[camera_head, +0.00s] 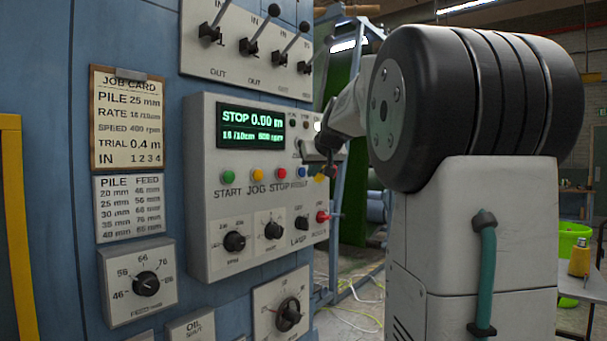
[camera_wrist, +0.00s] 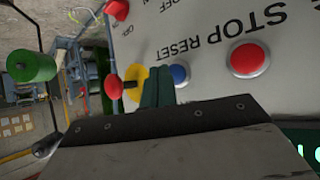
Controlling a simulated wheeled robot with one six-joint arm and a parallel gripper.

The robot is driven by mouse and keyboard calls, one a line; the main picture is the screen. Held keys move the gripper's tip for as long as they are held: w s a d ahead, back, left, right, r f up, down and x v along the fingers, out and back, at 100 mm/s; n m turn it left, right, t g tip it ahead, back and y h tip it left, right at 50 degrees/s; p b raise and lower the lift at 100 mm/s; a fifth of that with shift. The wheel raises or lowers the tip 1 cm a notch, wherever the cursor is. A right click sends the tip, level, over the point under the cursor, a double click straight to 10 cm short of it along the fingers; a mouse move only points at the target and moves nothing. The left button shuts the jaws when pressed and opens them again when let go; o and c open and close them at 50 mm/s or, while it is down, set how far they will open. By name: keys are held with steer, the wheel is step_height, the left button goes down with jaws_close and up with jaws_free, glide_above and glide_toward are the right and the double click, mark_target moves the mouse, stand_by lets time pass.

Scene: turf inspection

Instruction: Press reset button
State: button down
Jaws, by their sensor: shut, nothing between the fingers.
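The grey control panel (camera_head: 208,140) carries a row of buttons under the green display. The blue reset button (camera_head: 302,172) is at the row's right end, and it also shows in the wrist view (camera_wrist: 180,75) below the RESET lettering. The red stop button (camera_head: 283,173) is beside it, and it shows in the wrist view too (camera_wrist: 248,60). My gripper (camera_head: 326,165) is near the panel's right side. In the wrist view my gripper's dark green fingers (camera_wrist: 161,72) are shut and empty, just left of the blue button in the picture. I cannot tell if they touch it.
A red knob (camera_wrist: 113,87) stands out from a yellow disc (camera_wrist: 137,75) close by the fingers in the wrist view. Another red knob (camera_head: 322,217) is lower on the panel. Dials, levers and a job card (camera_head: 127,115) cover the blue machine.

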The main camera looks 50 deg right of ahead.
steer(key=shift+s, duration=0.1)
steer(key=shift+s+d, duration=0.2)
steer(key=shift+s, duration=2.2)
steer(key=s+a+f+g+y, duration=0.2)
steer(key=s+a+f, duration=0.1)
steer(key=a+f, duration=0.5)
steer(key=s+a+f+g+y, duration=0.2)
steer(key=s+a+f, duration=0.2)
steer(key=a+f, duration=0.4)
steer(key=s+a+f+n+g, duration=0.1)
steer(key=s+a+f, duration=0.3)
steer(key=a, duration=0.3)
steer(key=s+a+f+n+g, duration=0.2)
steer(key=s+a+f, duration=0.2)
steer(key=s+a, duration=0.3)
steer(key=s+a+f+n+g+y, duration=0.1)
steer(key=s+a+f+n, duration=0.1)
steer(key=s+a+f, duration=0.2)
steer(key=shift+s+a+f, duration=0.3)
steer(key=shift+s+a, duration=0.75)
steer(key=shift+a, duration=1.1)
